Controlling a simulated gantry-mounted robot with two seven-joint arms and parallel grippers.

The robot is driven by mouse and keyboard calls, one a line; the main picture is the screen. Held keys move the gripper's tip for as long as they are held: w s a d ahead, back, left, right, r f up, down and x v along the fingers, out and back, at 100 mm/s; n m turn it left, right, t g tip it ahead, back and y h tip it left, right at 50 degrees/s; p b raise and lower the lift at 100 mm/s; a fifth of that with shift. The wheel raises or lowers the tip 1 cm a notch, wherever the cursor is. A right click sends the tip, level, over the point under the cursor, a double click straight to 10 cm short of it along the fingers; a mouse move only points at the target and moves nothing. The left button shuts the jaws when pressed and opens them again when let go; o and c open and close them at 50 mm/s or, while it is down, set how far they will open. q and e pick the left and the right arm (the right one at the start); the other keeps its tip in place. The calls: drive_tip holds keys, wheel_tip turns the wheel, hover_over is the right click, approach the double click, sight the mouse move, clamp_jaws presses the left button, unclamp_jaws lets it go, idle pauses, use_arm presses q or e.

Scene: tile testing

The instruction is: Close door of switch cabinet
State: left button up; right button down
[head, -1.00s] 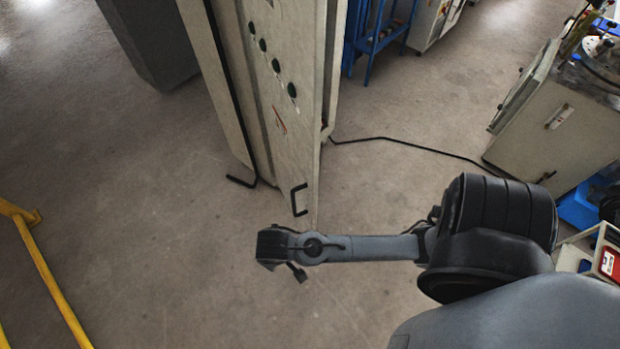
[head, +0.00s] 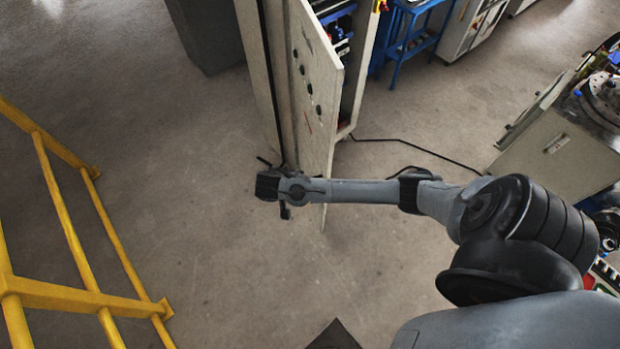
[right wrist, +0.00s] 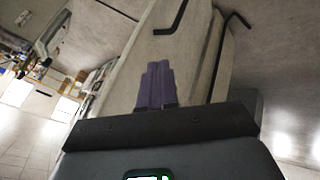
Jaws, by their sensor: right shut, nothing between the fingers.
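The switch cabinet (head: 361,75) is a tall pale unit at top centre in the head view. Its door (head: 323,100), a pale panel with dark round knobs, stands open, and part of the inside shows to its right. My right arm crosses in front of the door's lower part. My right gripper (head: 284,212) is at the left of the door's near end. In the right wrist view, its purple fingers (right wrist: 157,68) are shut and empty in front of a pale panel with a black handle (right wrist: 172,20). Contact cannot be told. My left gripper is out of view.
A yellow railing (head: 75,215) stands at the left. A blue rack (head: 408,40) is behind the cabinet, and a grey workbench (head: 555,150) is at the right. A black cable (head: 425,150) lies on the floor. The floor around the door is mostly clear.

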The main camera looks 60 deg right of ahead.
drive_tip(key=s+d+f+p, duration=0.1)
drive_tip(key=s+d+f, duration=0.2)
drive_tip(key=d+f, duration=0.4)
drive_tip(key=shift+d+f, duration=0.25)
drive_tip(key=shift+d, duration=0.55)
drive_tip(key=shift+s+d, duration=0.1)
drive_tip(key=shift+s, duration=0.05)
